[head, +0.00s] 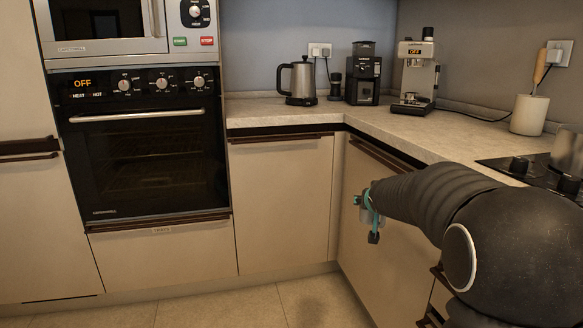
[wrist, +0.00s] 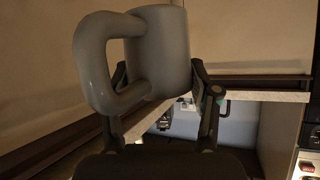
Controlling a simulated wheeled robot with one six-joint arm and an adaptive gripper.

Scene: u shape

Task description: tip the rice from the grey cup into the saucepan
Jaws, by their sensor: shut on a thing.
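The grey cup (wrist: 160,50) fills the upper middle of the wrist view, with its thick handle on the left. My gripper (wrist: 159,80) is shut on it, with one dark finger on each side of the body. I cannot see into the cup, and no rice shows. The wrist view is upside down against the room, with the cabinets above and the worktop below. A metal pot (head: 568,150), perhaps the saucepan, is partly visible at the right edge on the hob.
The black hob (head: 519,165) lies on the right worktop. A utensil pot (head: 528,114) stands beyond it. The coffee machine (head: 414,75), grinder (head: 363,78) and kettle (head: 298,84) stand farther back. The worktop (head: 420,128) between has free room. Cabinet fronts are close to my arm.

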